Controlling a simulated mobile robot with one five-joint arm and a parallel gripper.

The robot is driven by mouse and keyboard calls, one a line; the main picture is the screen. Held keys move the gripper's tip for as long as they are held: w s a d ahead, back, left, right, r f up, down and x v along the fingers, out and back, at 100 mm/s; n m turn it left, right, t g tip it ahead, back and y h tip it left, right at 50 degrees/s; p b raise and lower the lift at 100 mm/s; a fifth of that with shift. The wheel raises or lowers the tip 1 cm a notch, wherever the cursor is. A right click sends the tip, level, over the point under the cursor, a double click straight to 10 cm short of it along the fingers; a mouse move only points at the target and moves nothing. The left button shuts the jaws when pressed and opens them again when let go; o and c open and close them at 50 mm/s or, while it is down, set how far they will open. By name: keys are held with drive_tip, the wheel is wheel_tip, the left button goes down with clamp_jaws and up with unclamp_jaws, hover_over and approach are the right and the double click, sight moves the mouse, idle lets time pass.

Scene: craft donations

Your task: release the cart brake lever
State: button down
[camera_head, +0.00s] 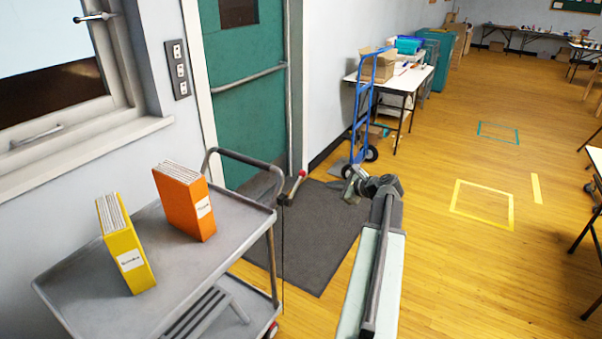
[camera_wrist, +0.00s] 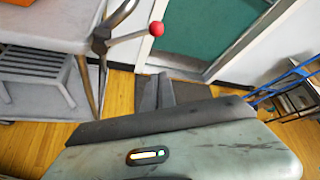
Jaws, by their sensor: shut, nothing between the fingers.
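The grey cart (camera_head: 70,275) stands at the left. In the wrist view the lever (camera_wrist: 128,37) reaches right from the cart's frame (camera_wrist: 88,75), ending in the red knob (camera_wrist: 156,28). My gripper (camera_head: 349,186) is to the right of the lever, apart from it. In the wrist view its fingers (camera_wrist: 157,86) are together and empty, below the knob in the picture.
An orange binder (camera_head: 183,202) and a yellow binder (camera_head: 125,245) stand on the cart's top. A green door (camera_head: 240,110) and a dark mat (camera_head: 318,238) lie beyond the cart. A blue hand truck (camera_head: 361,120) stands by a table (camera_head: 412,82). The wooden floor at right is mostly open.

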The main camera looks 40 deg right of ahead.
sight(296, 186)
drive_tip(key=shift+w+d+r, duration=0.15)
drive_tip(key=shift+d+r, duration=0.05)
drive_tip(key=shift+d, duration=0.1)
drive_tip(key=shift+w, duration=0.1)
drive_tip(key=b+x, duration=0.5)
drive_tip(key=x, duration=0.5)
drive_tip(key=a+r+p, duration=0.1)
drive_tip(key=p, duration=0.1)
drive_tip(key=a+r+p, duration=0.1)
drive_tip(key=r+p, duration=0.1)
drive_tip(key=shift+a+r, duration=0.1)
drive_tip(key=shift+r, duration=0.15)
